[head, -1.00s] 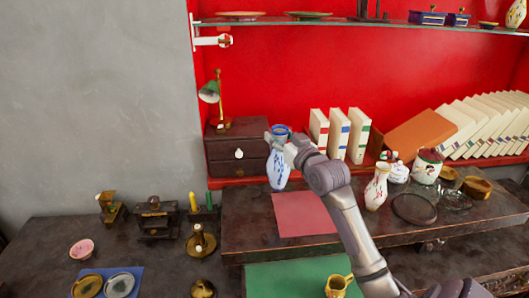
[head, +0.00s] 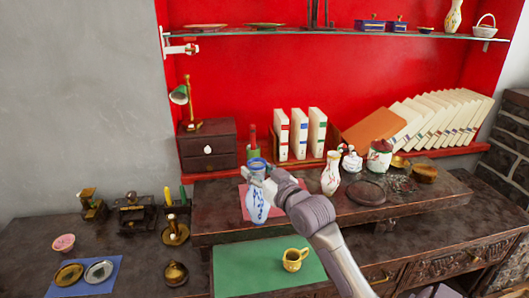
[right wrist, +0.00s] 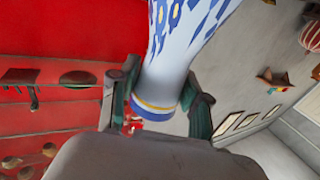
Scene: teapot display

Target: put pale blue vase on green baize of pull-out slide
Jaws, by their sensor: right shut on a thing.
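The pale blue vase (head: 257,206) has a darker blue pattern and a blue rim. My right gripper (head: 259,172) is shut on it near the top, just below the rim, and holds it upright. In the right wrist view the vase (right wrist: 190,40) is between the fingers (right wrist: 163,98). In the head view it overlaps the pink mat and the raised shelf's front edge; its exact height is unclear. The green baize (head: 235,272) of the slide lies in front of and below that shelf. My left gripper is out of view.
The raised dark shelf (head: 225,222) carries the pink mat (head: 243,203), a white flowered vase (head: 331,173), a dark round tray (head: 366,193) and jars. Brass items and a blue mat (head: 60,291) are at left. The baize left of the mug is clear.

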